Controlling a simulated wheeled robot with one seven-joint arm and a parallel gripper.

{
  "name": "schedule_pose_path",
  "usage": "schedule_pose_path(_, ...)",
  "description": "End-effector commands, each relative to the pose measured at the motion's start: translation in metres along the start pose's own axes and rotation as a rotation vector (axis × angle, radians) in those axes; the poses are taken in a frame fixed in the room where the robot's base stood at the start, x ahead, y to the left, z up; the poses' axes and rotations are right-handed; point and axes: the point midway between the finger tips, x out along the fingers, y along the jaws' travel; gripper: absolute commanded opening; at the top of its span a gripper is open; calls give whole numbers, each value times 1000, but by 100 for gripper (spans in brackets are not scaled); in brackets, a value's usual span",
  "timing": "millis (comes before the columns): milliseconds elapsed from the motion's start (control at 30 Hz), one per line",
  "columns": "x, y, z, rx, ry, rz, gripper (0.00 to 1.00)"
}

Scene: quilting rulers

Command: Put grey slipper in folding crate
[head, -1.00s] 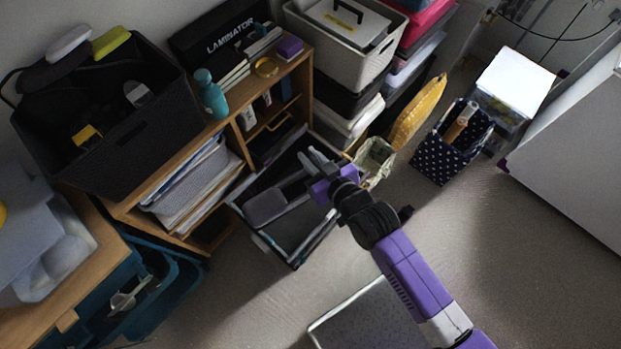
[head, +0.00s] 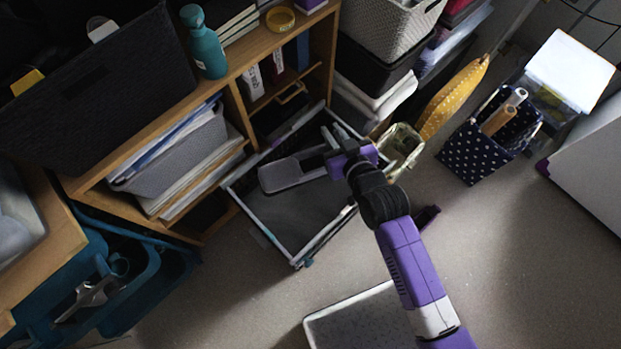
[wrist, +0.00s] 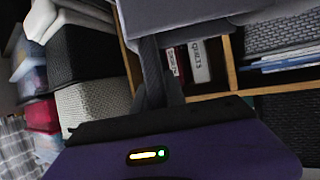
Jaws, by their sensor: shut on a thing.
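The grey slipper (head: 282,177) is at the left of my gripper (head: 337,163) in the head view, level with the back half of the folding crate. My gripper is shut on its right end. In the wrist view the slipper (wrist: 195,14) is a grey shape across the top, between the dark fingers (wrist: 158,72). The folding crate (head: 326,234) stands open on the floor in front of the wooden shelf, with a pale rim and dark inside. The slipper overlaps the crate's opening; I cannot tell its height above the crate's floor.
The wooden shelf (head: 236,112) with folders and books stands behind the crate. A patterned bin (head: 401,148) is close at the crate's right. A dotted navy box (head: 475,146) stands farther right. A speckled pale-rimmed thing (head: 362,322) lies in front.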

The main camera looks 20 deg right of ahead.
Motion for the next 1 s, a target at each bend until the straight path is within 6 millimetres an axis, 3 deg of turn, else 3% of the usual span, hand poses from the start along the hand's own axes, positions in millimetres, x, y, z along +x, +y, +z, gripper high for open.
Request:
schedule_pose_path(33, 13, 0, 22, 1, 2, 0, 0)
schedule_pose_path(600, 91, 2, 132, -3, 2, 1, 0)
schedule_pose_path(800, 101, 3, 136, -5, 2, 1, 0)
schedule_pose_path(1000, 99, 4, 121, -6, 1, 2, 0)
